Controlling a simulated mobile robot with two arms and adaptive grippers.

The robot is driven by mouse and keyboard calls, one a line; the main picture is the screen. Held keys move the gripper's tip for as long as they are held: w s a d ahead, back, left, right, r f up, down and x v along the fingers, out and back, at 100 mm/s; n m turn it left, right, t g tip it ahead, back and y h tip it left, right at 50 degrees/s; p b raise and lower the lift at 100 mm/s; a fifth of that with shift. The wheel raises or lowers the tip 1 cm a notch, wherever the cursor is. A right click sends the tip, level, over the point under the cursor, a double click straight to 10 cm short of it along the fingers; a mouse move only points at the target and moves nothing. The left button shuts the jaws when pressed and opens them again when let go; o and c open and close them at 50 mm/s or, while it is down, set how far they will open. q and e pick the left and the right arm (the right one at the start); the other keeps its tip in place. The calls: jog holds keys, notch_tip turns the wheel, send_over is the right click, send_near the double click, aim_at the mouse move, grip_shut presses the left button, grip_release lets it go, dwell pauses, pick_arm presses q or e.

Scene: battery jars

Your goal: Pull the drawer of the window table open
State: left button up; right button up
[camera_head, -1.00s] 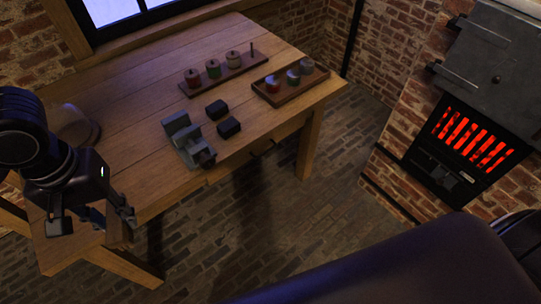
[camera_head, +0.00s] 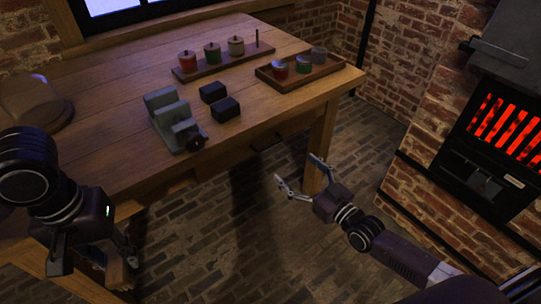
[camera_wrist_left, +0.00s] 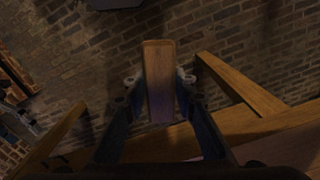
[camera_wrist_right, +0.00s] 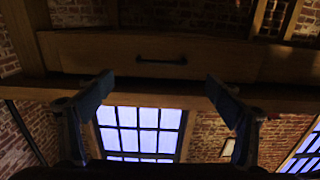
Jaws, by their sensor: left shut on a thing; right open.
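The window table (camera_head: 95,125) stands at the left under the window. Its drawer front (camera_wrist_right: 100,50) and dark bar handle (camera_wrist_right: 162,60) show in the right wrist view; the front looks flush with the table frame. My right gripper (camera_head: 297,170) is open and empty in front of the table's front side. In the right wrist view, the handle lies beyond and between its spread fingertips (camera_wrist_right: 160,88), apart from them. My left gripper (camera_head: 95,265) is at the table's front left, shut on a wooden bar (camera_wrist_left: 158,85) that looks like a table leg.
On the tabletop are a grey clamp-like device (camera_head: 175,120), two black blocks (camera_head: 225,108), a rack with jars (camera_head: 212,54), a tray (camera_head: 325,79) with jars and a glass dome (camera_head: 35,100). A glowing stove (camera_head: 500,130) stands right. The floor between is clear.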

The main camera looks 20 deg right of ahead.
aim_at(271, 145)
pick_arm(q)
jog(key=shift+f, duration=0.25)
notch_tip(271, 145, down, 2)
jog(key=shift+f+b, duration=0.15)
jog(key=shift+b, duration=1.05)
pick_arm(e)
jog(key=x, duration=1.2)
jog(key=shift+a+r, duration=0.15)
jog(key=shift+r, duration=0.2)
jog(key=c, duration=1.4)
jog(key=shift+s, duration=0.15)
